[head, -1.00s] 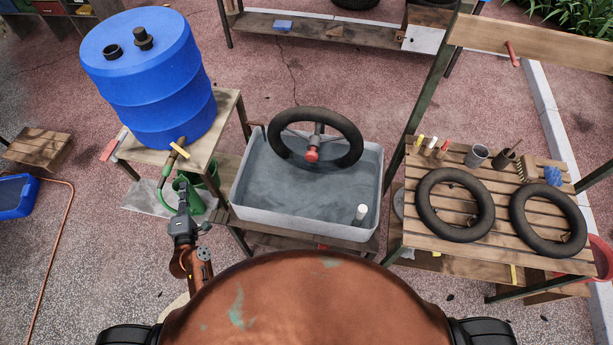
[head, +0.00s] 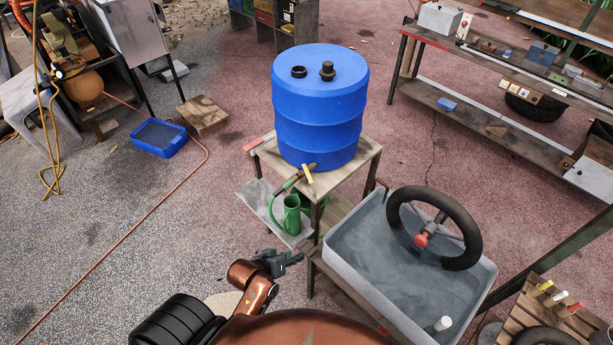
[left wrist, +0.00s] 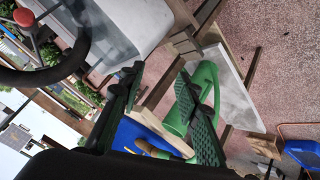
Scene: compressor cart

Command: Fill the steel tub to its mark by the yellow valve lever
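A grey tub (head: 345,266) with water in it stands right of the barrel stand in the head view; its wall also shows in the left wrist view (left wrist: 140,22). I cannot make out a fill mark. A blue barrel (head: 318,115) stands on a small wooden stand, with a brown tap and yellow valve lever (head: 308,174) low on its front. A green watering can (head: 291,213) is below the tap. My left gripper (head: 292,259) is below and in front of the can, apart from the lever. In the left wrist view its fingers (left wrist: 168,104) are spread and empty. My right gripper is out of view.
A slatted bench (head: 540,310) is at the lower right. A blue tray (head: 158,138) and a reddish hose (head: 110,248) lie on the ground at the left, with open paving around them.

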